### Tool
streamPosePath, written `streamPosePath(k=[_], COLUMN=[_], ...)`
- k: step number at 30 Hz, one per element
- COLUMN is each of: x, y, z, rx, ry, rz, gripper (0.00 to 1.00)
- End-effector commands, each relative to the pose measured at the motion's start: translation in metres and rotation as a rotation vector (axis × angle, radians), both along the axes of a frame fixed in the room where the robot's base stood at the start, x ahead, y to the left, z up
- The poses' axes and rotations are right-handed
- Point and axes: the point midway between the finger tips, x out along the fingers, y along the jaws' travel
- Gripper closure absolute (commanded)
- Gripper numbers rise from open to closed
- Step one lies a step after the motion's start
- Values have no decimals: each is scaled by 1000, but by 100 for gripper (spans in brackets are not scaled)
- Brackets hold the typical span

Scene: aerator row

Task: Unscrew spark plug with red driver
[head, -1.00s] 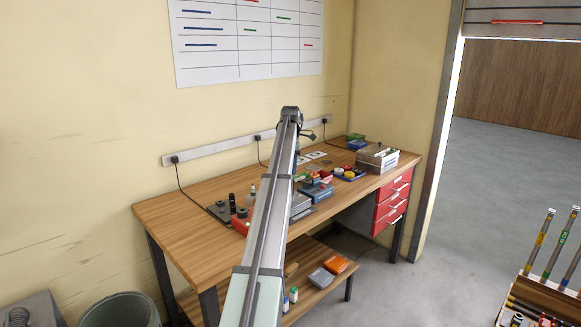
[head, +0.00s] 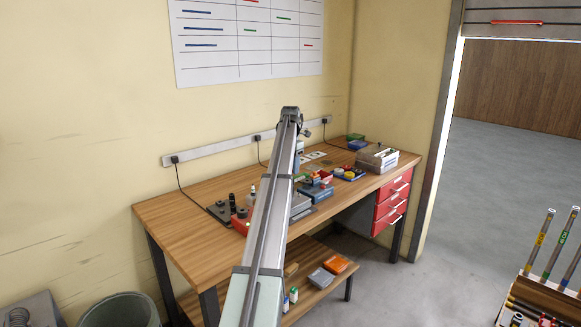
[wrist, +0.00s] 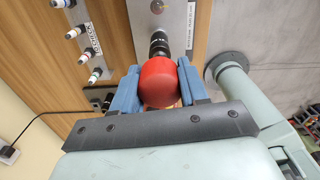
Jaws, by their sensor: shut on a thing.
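In the wrist view my gripper (wrist: 158,88) is shut on the round red handle of the red driver (wrist: 157,84), one blue finger on each side. The driver's black shaft (wrist: 159,46) points away from the palm, over a grey metal plate (wrist: 178,20). A small dark and light part (wrist: 157,7) shows past its tip at the top edge; I cannot tell whether they touch. White-tipped spark plugs (wrist: 84,58) stand in a row on another plate at the left. In the head view the arm hides the gripper and driver.
The wooden bench (head: 185,205) carries a red block (head: 241,222), a dark plate (head: 219,211) at the left, and coloured bins (head: 318,190) right of my arm.

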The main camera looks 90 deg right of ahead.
Motion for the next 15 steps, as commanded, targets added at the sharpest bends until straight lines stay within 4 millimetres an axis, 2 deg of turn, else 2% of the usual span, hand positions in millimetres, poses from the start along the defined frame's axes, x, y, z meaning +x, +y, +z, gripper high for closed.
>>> streamPosePath(k=[1, 5, 13, 14, 15], x=[0, 0, 0, 0, 0], y=[2, 2, 2, 2, 2], z=[-6, -6, -7, -7, -7], rx=[8, 8, 9, 9, 8], ry=[0, 0, 0, 0, 0], rz=[35, 104, 118, 118, 117], gripper=[100, 100, 100, 56, 52])
